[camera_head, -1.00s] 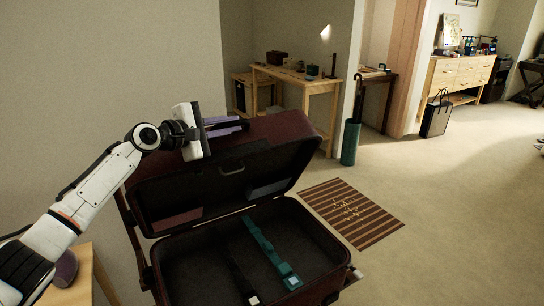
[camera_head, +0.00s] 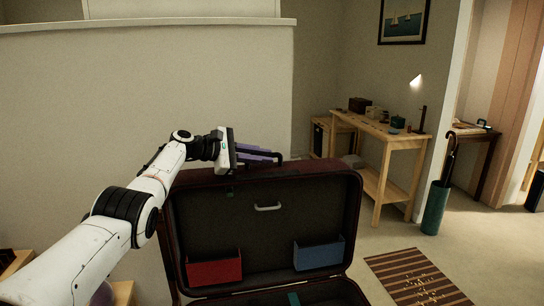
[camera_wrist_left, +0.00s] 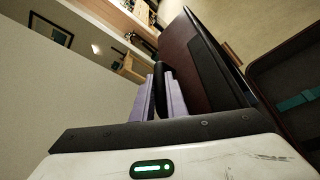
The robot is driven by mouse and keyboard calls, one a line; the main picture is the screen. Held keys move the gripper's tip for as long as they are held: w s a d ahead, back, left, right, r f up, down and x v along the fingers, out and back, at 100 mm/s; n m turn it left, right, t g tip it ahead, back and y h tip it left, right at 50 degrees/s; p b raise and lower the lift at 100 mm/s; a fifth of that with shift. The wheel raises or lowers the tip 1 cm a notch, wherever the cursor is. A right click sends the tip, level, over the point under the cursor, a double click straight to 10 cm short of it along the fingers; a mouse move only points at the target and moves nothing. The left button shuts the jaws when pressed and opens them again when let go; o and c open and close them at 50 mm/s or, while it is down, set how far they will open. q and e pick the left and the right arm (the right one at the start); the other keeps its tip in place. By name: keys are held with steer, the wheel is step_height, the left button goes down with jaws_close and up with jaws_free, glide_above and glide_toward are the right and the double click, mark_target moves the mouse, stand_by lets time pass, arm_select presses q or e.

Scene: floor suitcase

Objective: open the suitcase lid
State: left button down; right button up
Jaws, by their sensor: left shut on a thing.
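The dark red suitcase stands with its lid (camera_head: 268,228) raised close to upright, its dark inside facing me. A small light handle, a red pocket (camera_head: 214,271) and a blue pocket (camera_head: 318,254) show inside the lid. The suitcase base (camera_head: 340,292) is mostly cut off by the bottom of the head view. My left gripper (camera_head: 265,157) is at the lid's top edge, its purple fingers shut on the dark handle. In the left wrist view the fingers (camera_wrist_left: 158,95) close around the black handle (camera_wrist_left: 158,76) beside the lid (camera_wrist_left: 196,75). My right gripper is not in view.
A wooden table (camera_head: 392,135) with small items stands behind to the right. A green umbrella stand (camera_head: 434,206) is further right. A striped mat (camera_head: 415,278) lies on the floor right of the suitcase. A plain wall rises behind the lid.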

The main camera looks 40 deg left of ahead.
arm_select(q)
steer(key=shift+w+a+f, duration=0.1)
steer(key=shift+w+f, duration=0.05)
steer(key=c, duration=2)
jaws_free()
steer(key=shift+c, duration=0.2)
steer(key=shift+s+a, duration=0.35)
steer(key=shift+s, duration=0.15)
steer(key=v, duration=0.8)
steer(key=shift+s+a+r, duration=0.2)
steer(key=shift+s+r, duration=0.15)
steer(key=shift+s, duration=0.25)
